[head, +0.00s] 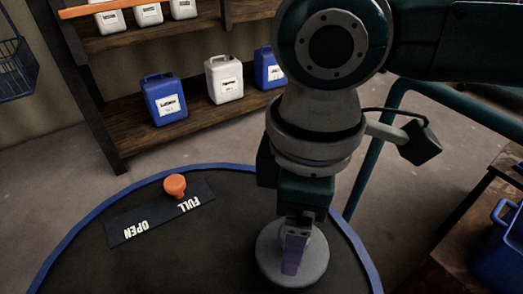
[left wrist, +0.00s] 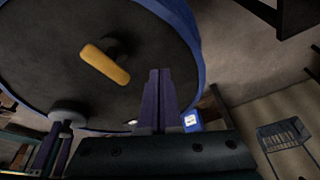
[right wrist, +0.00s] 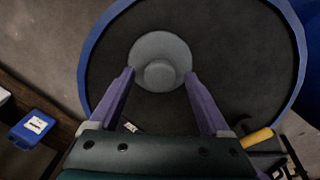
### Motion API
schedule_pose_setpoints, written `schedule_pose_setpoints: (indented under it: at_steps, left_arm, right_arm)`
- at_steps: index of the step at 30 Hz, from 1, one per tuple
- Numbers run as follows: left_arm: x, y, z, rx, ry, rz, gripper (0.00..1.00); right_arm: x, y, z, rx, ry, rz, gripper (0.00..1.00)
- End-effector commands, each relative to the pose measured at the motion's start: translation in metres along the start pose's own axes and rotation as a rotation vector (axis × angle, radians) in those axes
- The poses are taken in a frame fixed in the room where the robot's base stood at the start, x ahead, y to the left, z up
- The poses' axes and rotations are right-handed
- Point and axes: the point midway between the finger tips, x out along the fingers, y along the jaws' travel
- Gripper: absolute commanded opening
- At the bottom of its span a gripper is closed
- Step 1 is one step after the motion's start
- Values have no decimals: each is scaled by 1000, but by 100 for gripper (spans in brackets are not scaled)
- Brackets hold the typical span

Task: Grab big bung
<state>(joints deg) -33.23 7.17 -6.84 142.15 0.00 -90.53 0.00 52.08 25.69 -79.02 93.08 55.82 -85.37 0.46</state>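The big bung (head: 307,264) is a light grey round disc lying on the dark top of the vat. In the right wrist view the bung (right wrist: 160,45) shows a raised round knob at its middle. My right gripper (right wrist: 159,75) is open, with one purple finger on each side of the knob in the picture. The gap between fingertips and bung cannot be told. In the head view my right gripper (head: 296,254) hangs over the bung and hides part of it. My left gripper (left wrist: 160,72) is shut and empty, with its fingers together, and is outside the head view.
The vat's blue rim (head: 68,240) surrounds the dark top. An orange knob (head: 175,184) stands at a black plate (head: 160,219) marked FULL and OPEN. A yellow handle (left wrist: 105,64) shows in the left wrist view. Shelves with blue and white canisters (head: 224,80) stand behind.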

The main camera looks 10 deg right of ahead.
Motion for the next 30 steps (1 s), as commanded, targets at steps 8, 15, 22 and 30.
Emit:
schedule_pose_setpoints:
  at_steps: [8,15,22,30]
  left_arm:
    - [0,2,0,-6,0,5,0]
    - [0,3,0,-9,0,8,0]
    - [0,3,0,-8,0,8,0]
    - [0,2,0,-5,-1,5,0]
  right_arm:
    - [0,0,0,0,0,0,48]
    - [0,0,0,0,0,0,21]
    - [0,0,0,0,0,0,0]
    - [0,0,0,0,0,0,0]
